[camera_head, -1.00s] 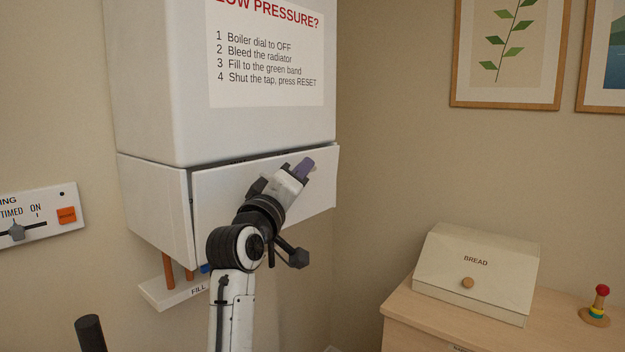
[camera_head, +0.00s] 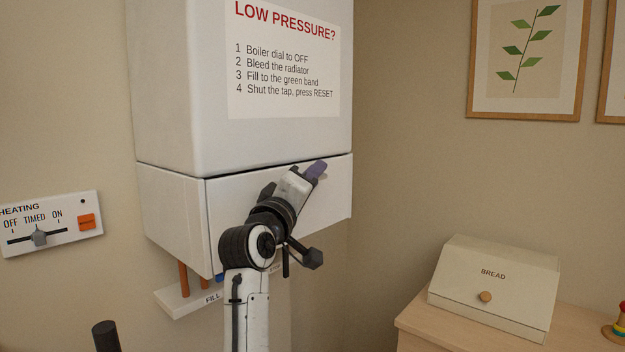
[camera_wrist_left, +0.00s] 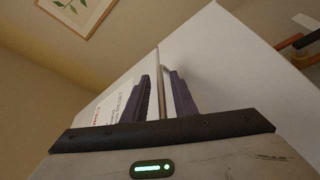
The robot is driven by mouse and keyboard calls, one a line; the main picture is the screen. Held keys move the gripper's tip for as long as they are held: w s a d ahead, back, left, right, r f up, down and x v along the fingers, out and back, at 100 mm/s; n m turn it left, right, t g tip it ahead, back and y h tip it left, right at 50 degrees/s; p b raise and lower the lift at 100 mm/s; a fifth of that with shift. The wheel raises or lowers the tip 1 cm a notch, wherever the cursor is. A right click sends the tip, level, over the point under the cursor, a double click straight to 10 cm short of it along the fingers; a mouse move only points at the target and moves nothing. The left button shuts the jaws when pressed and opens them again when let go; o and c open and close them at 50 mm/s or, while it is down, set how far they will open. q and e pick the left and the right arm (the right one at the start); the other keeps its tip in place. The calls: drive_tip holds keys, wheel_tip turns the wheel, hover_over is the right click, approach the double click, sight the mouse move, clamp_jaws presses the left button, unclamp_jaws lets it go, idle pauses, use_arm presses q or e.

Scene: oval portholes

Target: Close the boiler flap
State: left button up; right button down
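The boiler flap (camera_head: 320,200) is the white lower front panel of the boiler (camera_head: 165,90). It stands upright, nearly flush with the body above, with a thin dark seam along its top edge. My left gripper (camera_head: 317,170) is in front of the flap near its upper right part, fingers pointing up and right; contact is hard to tell. My right gripper is not in view.
A heating panel (camera_head: 50,222) with a slider and orange button is on the wall at left. A shelf marked FILL (camera_head: 190,298) and pipes are under the boiler. A bread box (camera_head: 495,288) stands on a wooden cabinet (camera_head: 440,330) at right.

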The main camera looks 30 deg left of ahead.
use_arm(q)
drive_tip(key=shift+f, duration=0.15)
drive_tip(key=shift+s+f, duration=0.1)
drive_tip(key=shift+s, duration=0.25)
drive_tip(key=b+v, duration=0.2)
drive_tip(key=v, duration=0.7)
drive_tip(key=shift+s, duration=0.3)
drive_tip(key=shift+d, duration=0.15)
